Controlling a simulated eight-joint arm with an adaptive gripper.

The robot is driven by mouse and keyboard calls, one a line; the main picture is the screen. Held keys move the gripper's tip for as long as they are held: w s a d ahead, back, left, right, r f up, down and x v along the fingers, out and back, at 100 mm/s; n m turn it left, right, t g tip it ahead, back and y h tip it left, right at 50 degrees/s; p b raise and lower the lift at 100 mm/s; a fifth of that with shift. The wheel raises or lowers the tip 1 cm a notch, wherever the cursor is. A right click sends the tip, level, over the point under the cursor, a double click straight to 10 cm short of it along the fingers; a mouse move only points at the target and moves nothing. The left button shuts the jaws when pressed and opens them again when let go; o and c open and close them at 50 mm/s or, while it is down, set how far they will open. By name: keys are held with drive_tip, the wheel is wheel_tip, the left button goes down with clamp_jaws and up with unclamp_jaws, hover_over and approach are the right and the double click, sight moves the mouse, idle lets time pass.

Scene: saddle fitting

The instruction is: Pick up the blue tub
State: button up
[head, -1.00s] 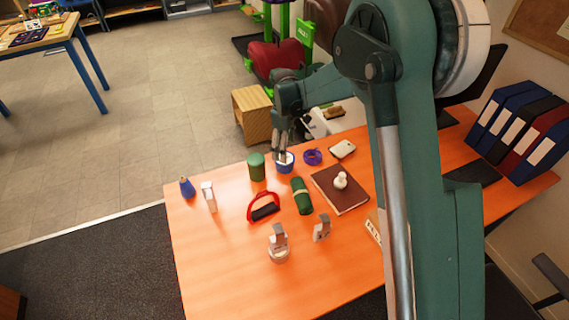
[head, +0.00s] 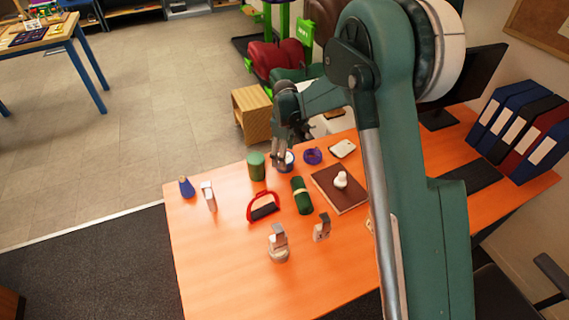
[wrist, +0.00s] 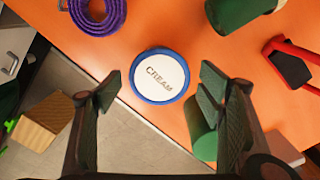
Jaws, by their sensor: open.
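In the head view the tub (head: 288,166) is partly hidden behind my fingers. My gripper (wrist: 157,92) is open and empty, with its fingers spread to the left and right of the tub in the wrist view. The fingertips look nearer the camera than the lid and do not appear to touch it. In the head view my gripper (head: 279,159) is right at the tub, pointing down.
A green cylinder (head: 256,166) stands close by, partly behind my right finger in the wrist view (wrist: 203,135). A purple strap roll (head: 312,156), a green roll (head: 301,195) and a red-handled tool (head: 263,207) surround the tub. The table's front-left area (head: 215,260) is clear.

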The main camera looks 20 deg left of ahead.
drive_tip(key=shift+f, duration=1.45)
drive_tip(key=c, duration=1)
